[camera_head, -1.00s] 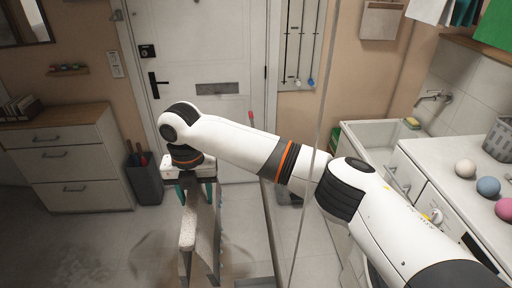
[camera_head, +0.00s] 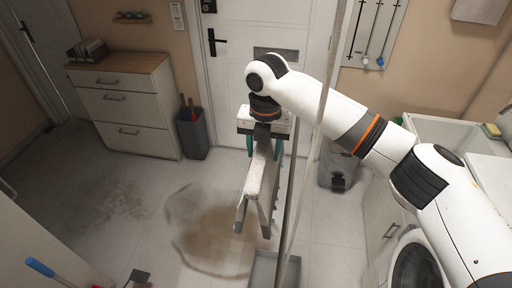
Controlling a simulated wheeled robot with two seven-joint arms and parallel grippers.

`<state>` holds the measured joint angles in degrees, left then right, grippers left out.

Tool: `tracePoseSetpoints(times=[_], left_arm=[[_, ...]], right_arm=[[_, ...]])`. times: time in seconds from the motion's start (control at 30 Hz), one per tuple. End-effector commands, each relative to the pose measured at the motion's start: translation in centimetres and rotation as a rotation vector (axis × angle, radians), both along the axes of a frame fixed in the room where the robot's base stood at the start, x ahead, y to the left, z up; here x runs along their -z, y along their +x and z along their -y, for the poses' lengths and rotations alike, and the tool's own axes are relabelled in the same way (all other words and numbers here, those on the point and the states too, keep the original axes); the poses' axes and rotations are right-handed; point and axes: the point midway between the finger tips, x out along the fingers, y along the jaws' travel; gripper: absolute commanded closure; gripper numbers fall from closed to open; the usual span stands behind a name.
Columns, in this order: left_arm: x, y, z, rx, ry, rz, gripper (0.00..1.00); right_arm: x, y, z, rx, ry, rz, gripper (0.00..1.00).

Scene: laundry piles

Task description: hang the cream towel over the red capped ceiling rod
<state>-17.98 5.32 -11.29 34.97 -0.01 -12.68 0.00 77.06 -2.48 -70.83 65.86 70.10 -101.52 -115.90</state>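My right arm comes in from the right, and my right gripper (camera_head: 265,146) points down in the middle of the view. Its two teal fingers are spread apart, at either side of a long narrow cream, speckled piece (camera_head: 256,172). This piece may be the cream towel draped over a rail, but I cannot tell for sure. Its lower edges hang toward me. I see no clear contact between the fingers and it. The red capped ceiling rod cannot be made out. My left gripper is not in view.
A thin grey upright (camera_head: 312,150) crosses the view close to my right arm. A drawer cabinet (camera_head: 125,105) and a dark bin (camera_head: 193,133) stand at the left. A washing machine (camera_head: 416,262) is at the lower right. The floor (camera_head: 110,205) at the left is largely clear.

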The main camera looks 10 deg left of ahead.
Motion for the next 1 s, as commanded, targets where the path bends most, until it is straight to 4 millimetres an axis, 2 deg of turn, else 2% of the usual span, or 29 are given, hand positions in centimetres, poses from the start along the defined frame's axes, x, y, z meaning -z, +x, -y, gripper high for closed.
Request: tracePoseSetpoints(times=[0.2, 0.33, 0.47, 0.63, 1.0], left_arm=[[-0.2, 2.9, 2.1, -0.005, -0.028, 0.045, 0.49], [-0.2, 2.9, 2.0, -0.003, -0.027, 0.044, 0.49], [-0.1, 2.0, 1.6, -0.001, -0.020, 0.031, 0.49], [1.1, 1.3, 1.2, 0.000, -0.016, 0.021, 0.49], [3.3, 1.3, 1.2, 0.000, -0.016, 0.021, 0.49]], right_arm=[[-0.1, 0.0, 3.5, 0.000, 0.001, 0.001, 1.00], [-0.1, 0.0, 5.6, 0.001, 0.002, 0.001, 1.00], [-0.1, 0.0, 7.7, 0.002, 0.001, 0.001, 1.00], [2.8, -0.1, 7.6, -0.002, 0.001, -0.002, 1.00], [8.8, -0.1, 7.6, 0.000, 0.001, 0.000, 1.00]])
